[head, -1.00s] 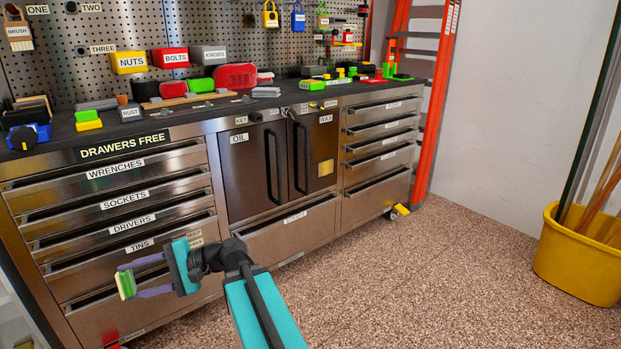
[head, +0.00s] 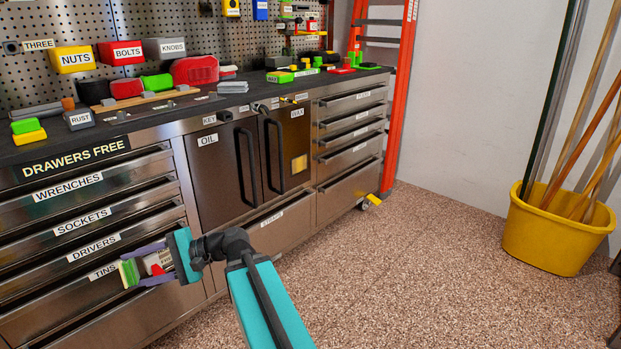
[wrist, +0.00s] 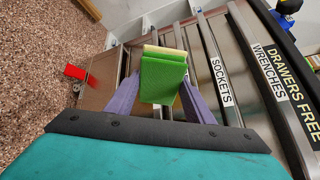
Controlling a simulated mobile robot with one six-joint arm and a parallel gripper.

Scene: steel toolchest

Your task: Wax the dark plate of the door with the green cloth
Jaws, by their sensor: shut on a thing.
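My gripper (head: 131,272) is shut on the green cloth (head: 129,273), a small folded green and pale yellow pad, held in front of the left drawers. In the wrist view the cloth (wrist: 163,76) sits between the two purple fingers. The cabinet has two dark steel doors: the left one is labelled OIL (head: 222,180), the right one WAX (head: 285,135). Both look closed. A small yellowish plate (head: 299,164) shows low on the WAX door; I cannot make out a separate dark plate. My gripper is left of the doors and below them in the picture, apart from them.
Drawers with handles (head: 85,218) stand left of the doors, more drawers (head: 350,143) to the right. The worktop (head: 150,121) carries bins and blocks. An orange ladder (head: 400,90) and a yellow bucket (head: 556,232) with poles stand right. The speckled floor ahead is clear.

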